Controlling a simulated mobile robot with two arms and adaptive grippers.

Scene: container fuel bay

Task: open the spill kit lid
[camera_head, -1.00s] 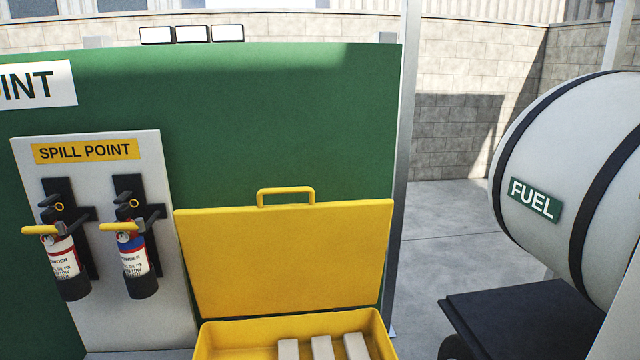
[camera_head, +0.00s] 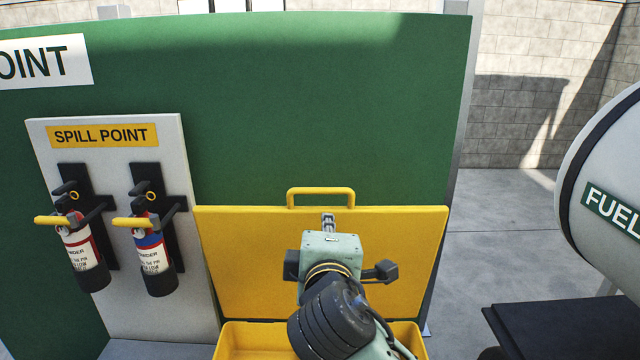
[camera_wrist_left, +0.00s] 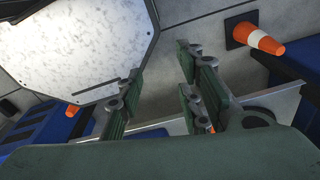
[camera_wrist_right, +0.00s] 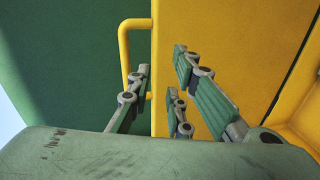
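The yellow spill kit lid (camera_head: 400,255) stands raised, leaning up by the green panel. Its yellow handle (camera_head: 320,190) sticks up from its top edge. The open yellow box (camera_head: 245,340) is below, mostly hidden by my right arm. My right gripper (camera_head: 328,222) is in front of the lid, just below the handle. In the right wrist view the right gripper (camera_wrist_right: 160,78) has its fingers apart and empty, with the handle (camera_wrist_right: 124,50) beyond them and the lid (camera_wrist_right: 225,45) to the right. My left gripper (camera_wrist_left: 160,72) is open and empty, away from the kit.
Two fire extinguishers (camera_head: 84,255) (camera_head: 155,255) hang on a white board left of the kit. A white fuel tank (camera_head: 610,170) and dark platform (camera_head: 560,320) stand to the right. The left wrist view shows a traffic cone (camera_wrist_left: 262,40) and a pale speckled panel (camera_wrist_left: 75,50).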

